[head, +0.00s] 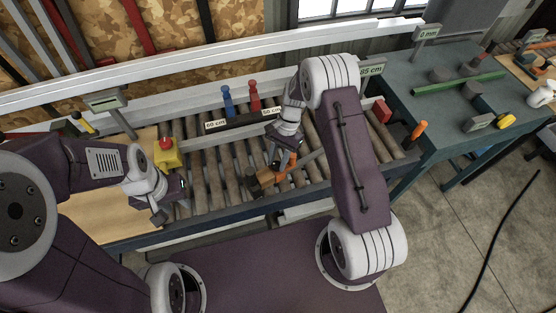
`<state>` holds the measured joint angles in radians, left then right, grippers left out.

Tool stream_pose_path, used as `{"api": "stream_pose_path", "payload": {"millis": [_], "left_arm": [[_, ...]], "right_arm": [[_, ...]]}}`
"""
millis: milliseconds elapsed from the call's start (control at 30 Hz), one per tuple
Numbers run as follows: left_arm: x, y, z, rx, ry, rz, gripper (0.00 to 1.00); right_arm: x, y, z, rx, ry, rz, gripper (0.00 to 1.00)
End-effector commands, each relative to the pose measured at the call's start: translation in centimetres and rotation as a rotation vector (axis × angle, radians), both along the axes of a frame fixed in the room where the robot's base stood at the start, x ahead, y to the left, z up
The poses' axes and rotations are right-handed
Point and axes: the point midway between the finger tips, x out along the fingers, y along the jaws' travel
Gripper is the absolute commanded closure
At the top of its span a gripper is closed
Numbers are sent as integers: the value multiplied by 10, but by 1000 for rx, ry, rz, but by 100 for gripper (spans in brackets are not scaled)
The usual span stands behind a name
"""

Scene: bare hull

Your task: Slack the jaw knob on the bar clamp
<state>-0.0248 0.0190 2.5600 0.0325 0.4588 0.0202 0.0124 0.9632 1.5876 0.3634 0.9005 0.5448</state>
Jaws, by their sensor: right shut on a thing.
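An orange and brown tool (264,181), which looks like the bar clamp, lies on the rollers in the middle of the head view. My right gripper (283,163) reaches down onto it from above and is shut on part of it. The jaw knob cannot be made out separately at this size, and the gripper partly hides the tool. My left gripper (172,202) is over the left end of the rollers, apart from the tool. Its fingers look spread and empty.
A yellow box with a red button (168,154) stands beside my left gripper. Behind the rollers (216,170), a dark rack (242,119) holds a blue and a red handle. A bench (450,100) at right carries several small items. A wooden top (95,210) lies at left.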

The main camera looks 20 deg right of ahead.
Motion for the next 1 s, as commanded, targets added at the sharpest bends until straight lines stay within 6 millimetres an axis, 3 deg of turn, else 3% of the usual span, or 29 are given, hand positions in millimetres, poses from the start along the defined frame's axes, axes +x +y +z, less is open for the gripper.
{"api": "stream_pose_path", "payload": {"millis": [500,1000], "left_arm": [[0,0,-3,0,0,0,64],[0,0,-3,0,0,0,64]], "right_arm": [[3,2,-1,-2,-5,394,100],[3,3,-1,-1,-4,518,100]]}}
